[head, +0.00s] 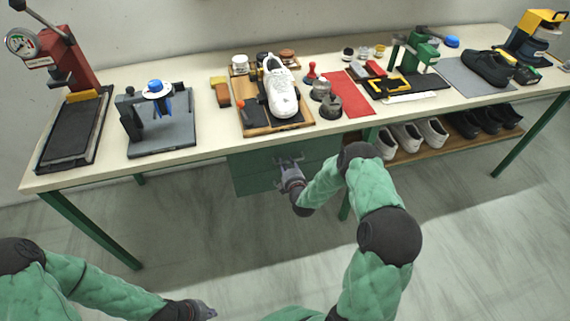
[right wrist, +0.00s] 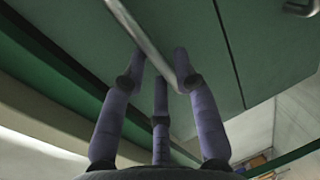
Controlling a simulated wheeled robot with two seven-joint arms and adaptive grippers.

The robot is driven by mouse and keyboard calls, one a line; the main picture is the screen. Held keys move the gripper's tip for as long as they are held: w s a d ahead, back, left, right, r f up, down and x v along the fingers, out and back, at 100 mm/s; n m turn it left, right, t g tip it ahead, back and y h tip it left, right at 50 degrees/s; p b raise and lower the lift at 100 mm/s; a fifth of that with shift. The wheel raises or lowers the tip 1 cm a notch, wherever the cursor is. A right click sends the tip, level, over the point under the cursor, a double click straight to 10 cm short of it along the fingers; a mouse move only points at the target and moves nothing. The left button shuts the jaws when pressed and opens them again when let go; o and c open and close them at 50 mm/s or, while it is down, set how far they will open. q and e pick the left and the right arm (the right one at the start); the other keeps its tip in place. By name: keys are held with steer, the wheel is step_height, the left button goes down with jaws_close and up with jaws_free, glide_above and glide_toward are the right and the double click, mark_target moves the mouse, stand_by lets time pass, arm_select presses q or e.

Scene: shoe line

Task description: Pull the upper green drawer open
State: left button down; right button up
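The upper green drawer (head: 250,160) is in the green unit under the workbench, and its front looks flush. In the right wrist view its front (right wrist: 195,25) carries a pale bar handle (right wrist: 147,38). My right gripper (head: 289,160) is at the drawer front and hides the handle in the head view. In the right wrist view its fingers (right wrist: 159,68) are spread apart around the handle, and I see no clear grip on it. My left gripper (head: 207,311) is low at the bottom edge, away from the bench; its fingers are too unclear to judge.
The lower drawer (head: 255,184) lies below, and its handle (right wrist: 300,8) shows in the right wrist view. The workbench top (head: 215,130) holds a white shoe (head: 281,92), presses and tools. A shoe shelf (head: 440,149) is to the right. The floor before the drawers is free.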

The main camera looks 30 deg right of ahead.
steer(key=shift+x, duration=0.9)
arm_select(q)
steer(key=shift+f, duration=0.3)
arm_select(e)
jaws_close()
steer(key=shift+s, duration=0.1)
